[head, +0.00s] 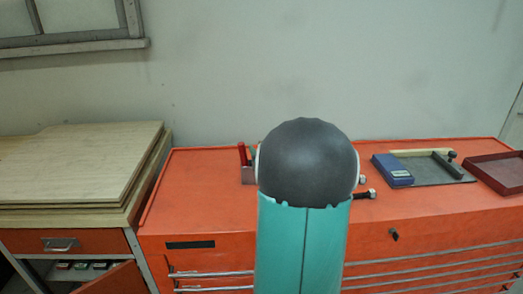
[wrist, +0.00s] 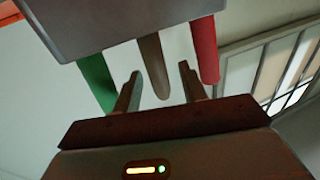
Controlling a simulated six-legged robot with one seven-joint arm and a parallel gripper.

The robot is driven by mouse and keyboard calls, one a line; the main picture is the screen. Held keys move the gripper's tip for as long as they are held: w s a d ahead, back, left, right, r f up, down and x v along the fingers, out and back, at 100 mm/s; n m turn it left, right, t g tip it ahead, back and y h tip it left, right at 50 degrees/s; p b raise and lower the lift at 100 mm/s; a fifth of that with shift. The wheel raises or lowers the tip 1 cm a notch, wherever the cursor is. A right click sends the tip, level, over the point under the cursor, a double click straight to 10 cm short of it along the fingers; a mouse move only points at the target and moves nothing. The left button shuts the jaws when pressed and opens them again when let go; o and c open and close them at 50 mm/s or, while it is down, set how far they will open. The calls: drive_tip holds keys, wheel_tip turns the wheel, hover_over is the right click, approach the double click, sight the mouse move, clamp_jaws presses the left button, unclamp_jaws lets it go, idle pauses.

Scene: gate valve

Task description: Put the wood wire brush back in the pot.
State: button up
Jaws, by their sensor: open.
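In the wrist view, which looks upside down, a grey pot (wrist: 125,22) is at the top, with three handles sticking out of it. The brown wooden handle, which looks like the wood wire brush (wrist: 152,62), is in the middle, between a green and a red one. My gripper (wrist: 159,72) is open, its two fingers on either side of the brown handle's end, with gaps showing. Whether they are at the same depth is unclear. In the head view the pot (head: 247,175) stands on the orange cabinet, partly hidden by my arm; the brush and gripper are hidden there.
The green handle (wrist: 97,82) and red handle (wrist: 205,50) are close to my fingers. On the orange cabinet (head: 200,185), bolts (head: 365,194), a blue box (head: 392,170) and a dark red tray (head: 497,172) lie to the right. Wooden boards (head: 80,160) are stacked at left.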

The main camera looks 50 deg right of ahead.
drive_tip(key=v, duration=1.3)
drive_tip(key=shift+s+a, duration=0.2)
drive_tip(key=shift+s, duration=0.1)
